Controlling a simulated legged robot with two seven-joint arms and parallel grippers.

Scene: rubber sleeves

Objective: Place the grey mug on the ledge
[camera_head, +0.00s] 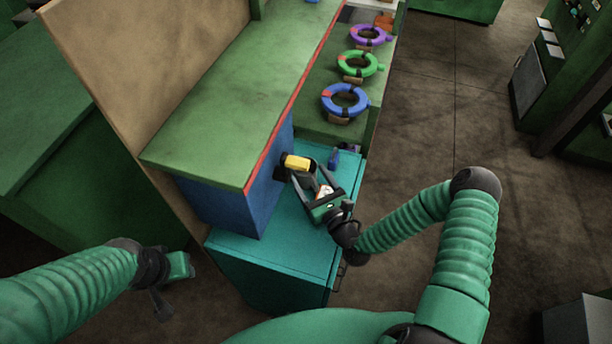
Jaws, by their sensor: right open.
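The ledge (240,85) is a long green raised surface with a red front edge, left of centre. My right gripper (309,176) is open above the teal cabinet top, just right of the ledge's near end. A yellow-topped object with dark parts (298,162) is at its fingertips; I cannot tell whether they touch. A small whitish and red item (325,191) shows between the fingers. I cannot clearly make out a grey mug. My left gripper (162,298) hangs low at the left, away from the ledge; its finger opening is unclear.
The teal cabinet (270,262) has free room on its near top. A small blue bottle-like object (334,159) stands behind the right gripper. Purple (369,35), green (358,64) and blue (345,101) rings stand along the lower green shelf. The ledge top is mostly bare.

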